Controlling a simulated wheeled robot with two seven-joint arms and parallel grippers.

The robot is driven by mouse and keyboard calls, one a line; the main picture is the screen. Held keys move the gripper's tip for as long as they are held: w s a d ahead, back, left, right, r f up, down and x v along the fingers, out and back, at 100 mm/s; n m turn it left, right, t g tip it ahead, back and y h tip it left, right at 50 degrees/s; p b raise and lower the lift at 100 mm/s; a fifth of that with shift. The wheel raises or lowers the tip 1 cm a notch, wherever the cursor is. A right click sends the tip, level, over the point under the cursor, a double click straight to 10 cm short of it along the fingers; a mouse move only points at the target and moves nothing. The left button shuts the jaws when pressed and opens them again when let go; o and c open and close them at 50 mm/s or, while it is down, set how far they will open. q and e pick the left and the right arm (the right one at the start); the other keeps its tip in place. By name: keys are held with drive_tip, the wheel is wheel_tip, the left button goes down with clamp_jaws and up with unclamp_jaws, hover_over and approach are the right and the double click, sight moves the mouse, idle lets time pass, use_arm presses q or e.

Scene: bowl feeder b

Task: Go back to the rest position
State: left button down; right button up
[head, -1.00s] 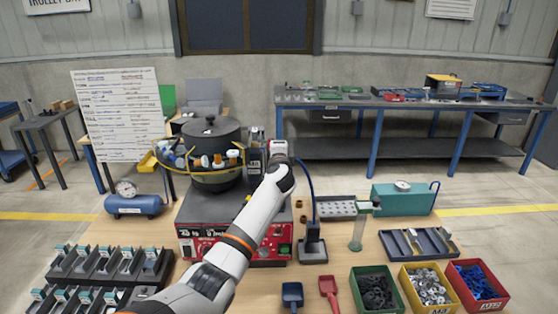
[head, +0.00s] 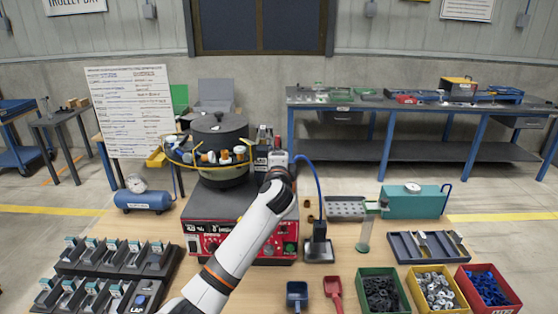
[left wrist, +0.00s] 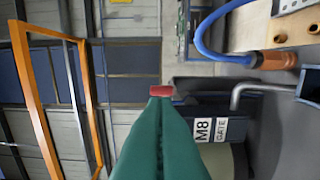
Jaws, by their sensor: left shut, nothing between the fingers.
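My left arm reaches in from the bottom of the head view, with its wrist in front of the right side of the bowl feeder (head: 222,205). My left gripper (left wrist: 161,92) shows in the left wrist view as green fingers shut together at a red tip, with nothing between them. In the head view its fingertips are hidden behind my wrist. In the left wrist view a dark block with an M8 GATE label (left wrist: 208,129) is just right of the fingertips. I cannot tell whether they touch it. My right gripper is in neither view.
A blue hose (left wrist: 212,45) crosses the wrist view's upper right, and an orange frame (left wrist: 35,90) stands at left. On the table are a blue tank (head: 145,201), black holders (head: 118,258), a teal box (head: 415,203), a glass cylinder (head: 365,235), scoops and parts bins.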

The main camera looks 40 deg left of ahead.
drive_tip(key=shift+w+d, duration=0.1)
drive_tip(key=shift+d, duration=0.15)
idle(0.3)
